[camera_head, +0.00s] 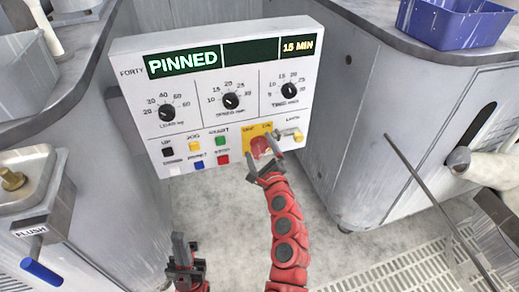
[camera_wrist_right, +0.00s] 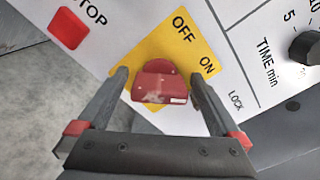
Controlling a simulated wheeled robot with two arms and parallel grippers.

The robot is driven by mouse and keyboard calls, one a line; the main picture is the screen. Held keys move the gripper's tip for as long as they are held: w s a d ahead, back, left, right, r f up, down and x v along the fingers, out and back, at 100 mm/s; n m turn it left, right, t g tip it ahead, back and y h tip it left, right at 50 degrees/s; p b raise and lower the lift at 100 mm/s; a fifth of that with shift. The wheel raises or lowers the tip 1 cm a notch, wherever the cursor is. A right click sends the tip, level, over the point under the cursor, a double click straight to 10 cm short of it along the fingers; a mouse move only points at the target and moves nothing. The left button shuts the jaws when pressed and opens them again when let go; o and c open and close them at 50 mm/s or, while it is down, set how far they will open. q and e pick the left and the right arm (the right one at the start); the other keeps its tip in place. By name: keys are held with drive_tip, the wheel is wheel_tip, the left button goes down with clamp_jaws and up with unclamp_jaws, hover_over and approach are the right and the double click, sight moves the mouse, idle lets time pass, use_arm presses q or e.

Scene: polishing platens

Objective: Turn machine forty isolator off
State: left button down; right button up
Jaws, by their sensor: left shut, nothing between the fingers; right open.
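The isolator is a red knob (camera_head: 259,147) on a yellow plate (camera_head: 248,135) at the lower right of the panel marked FORTY. In the right wrist view the red knob (camera_wrist_right: 160,82) sits on the yellow plate (camera_wrist_right: 185,62), with OFF and ON printed beside it. I cannot tell which label the knob is set to. My right gripper (camera_head: 264,160) is open, its fingers on either side of the knob, with gaps visible in the wrist view (camera_wrist_right: 157,105). My left gripper (camera_head: 184,246) is shut and empty, low in front of the panel.
The white panel (camera_head: 130,90) has a display reading PINNED and 15 MIN, three black dials and several coloured buttons. The red STOP button (camera_wrist_right: 69,28) is close to the isolator. Grey cabinets stand on both sides. A blue bin (camera_head: 452,24) stands at top right.

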drive_tip(key=c, duration=1.2)
drive_tip(key=shift+c, duration=0.2)
drive_tip(key=shift+n, duration=0.3)
drive_tip(key=n, duration=0.3)
drive_tip(key=shift+a+f+n, duration=0.1)
drive_tip(key=shift+n, duration=0.2)
drive_tip(key=n, duration=0.5)
drive_tip(key=shift+f+n, duration=0.2)
drive_tip(key=shift+n, duration=0.1)
drive_tip(key=n, duration=0.4)
drive_tip(key=shift+f, duration=0.1)
drive_tip(key=shift+f+n, duration=0.15)
drive_tip(key=shift+n, duration=1.85)
